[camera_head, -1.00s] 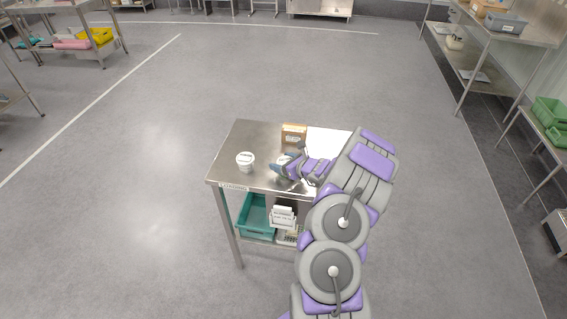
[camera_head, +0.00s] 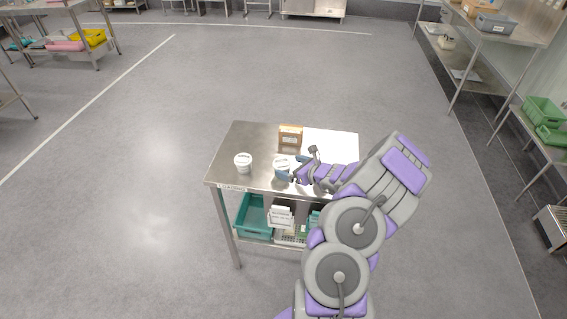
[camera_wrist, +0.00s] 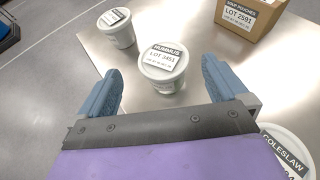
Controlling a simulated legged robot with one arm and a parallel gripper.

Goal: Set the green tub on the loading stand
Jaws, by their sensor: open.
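The loading stand (camera_head: 228,150) is a steel table with a "LOADING" label on its front edge. A pale tub labelled HUMMUS (camera_wrist: 165,62) stands upright on its top; it also shows in the head view (camera_head: 281,162). My gripper (camera_wrist: 160,70) is open, its two blue fingers apart, with the hummus tub beyond and between them in the wrist view. In the head view my gripper (camera_head: 289,175) is just at the right front of that tub. I cannot tell whether it touches. The tub looks whitish; no clearly green tub shows.
Another white tub (camera_head: 244,162) stands to the left on the stand. A brown box labelled LOT 2591 (camera_wrist: 250,15) stands behind. A COLESLAW tub (camera_wrist: 288,153) is close by my right finger. A teal bin (camera_head: 254,215) is on the lower shelf.

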